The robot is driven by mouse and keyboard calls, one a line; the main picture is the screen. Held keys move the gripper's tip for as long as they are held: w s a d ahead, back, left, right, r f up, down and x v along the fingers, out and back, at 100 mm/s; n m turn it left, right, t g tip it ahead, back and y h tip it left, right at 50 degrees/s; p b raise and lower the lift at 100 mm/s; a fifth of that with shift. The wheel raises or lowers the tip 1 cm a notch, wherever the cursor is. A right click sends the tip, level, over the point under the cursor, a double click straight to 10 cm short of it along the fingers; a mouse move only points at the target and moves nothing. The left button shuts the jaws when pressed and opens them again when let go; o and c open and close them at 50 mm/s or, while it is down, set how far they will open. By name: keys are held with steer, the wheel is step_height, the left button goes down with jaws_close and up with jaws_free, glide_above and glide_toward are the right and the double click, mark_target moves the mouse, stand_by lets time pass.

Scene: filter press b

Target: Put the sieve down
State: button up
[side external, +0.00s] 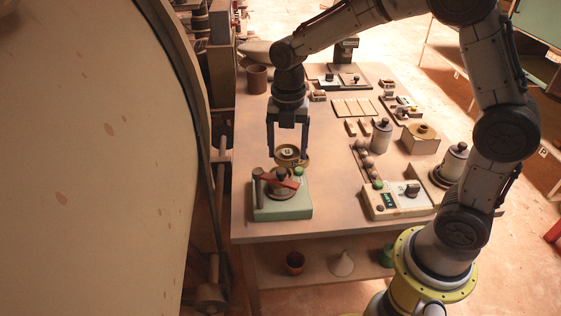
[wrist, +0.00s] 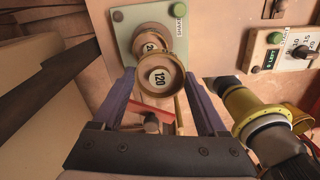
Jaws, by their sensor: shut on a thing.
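My gripper (side external: 288,157) is shut on a round brass sieve (side external: 288,152). The sieve shows in the wrist view (wrist: 160,78) with a white "120" label, between the fingertips. In the side view it appears just above and behind the clamp of the green shaker (side external: 282,207). The shaker's red handle (side external: 281,178) overlaps the sieve's near edge there. In the wrist view the shaker's green plate (wrist: 119,33) carries another round brass piece (wrist: 152,40) with a partly hidden label, overlapped by the held sieve. I cannot tell whether the two touch.
A control box with a dark knob (side external: 412,190) stands right of the shaker. A brown cup (side external: 257,79) stands at the back left. The table (side external: 258,130) is clear left of my gripper.

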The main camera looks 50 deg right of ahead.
mark_target(280, 162)
steer(key=shift+w+f, duration=0.75)
steer(key=shift+f, duration=0.2)
steer(key=shift+w+f, duration=0.15)
steer(key=shift+f, duration=0.75)
steer(key=shift+w+f, duration=0.1)
steer(key=shift+f, duration=0.75)
steer(key=shift+f, duration=0.1)
steer(key=o, duration=1.4)
